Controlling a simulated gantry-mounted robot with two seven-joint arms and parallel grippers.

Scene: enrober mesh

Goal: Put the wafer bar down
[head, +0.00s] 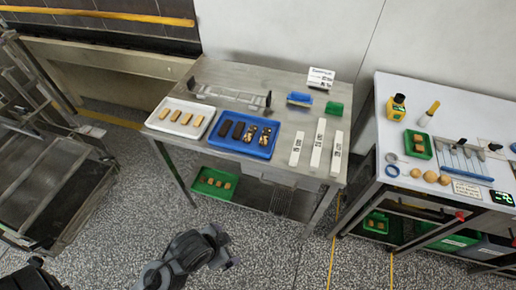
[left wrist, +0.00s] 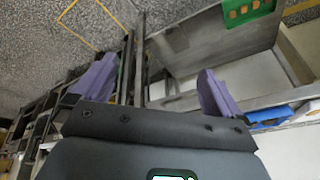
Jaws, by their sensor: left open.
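My left gripper (left wrist: 157,66) is open, with two purple fingers wide apart and nothing between them in the left wrist view. In the head view a dark arm of mine is low at the front, apart from the steel table (head: 270,162). Several light-brown wafer bars (head: 176,115) lie in a row in the white tray (head: 151,123) at the table's left. The blue tray (head: 243,149) beside it holds dark bars (head: 231,130) and bars with pale topping (head: 258,136). My right gripper is not in view.
A wire rack (head: 235,97) stands behind the trays. White labelled strips (head: 317,142), a blue block (head: 299,98) and a green block (head: 334,108) are to the right. A green tray (head: 228,185) sits on the lower shelf. A second table (head: 450,98) stands further right.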

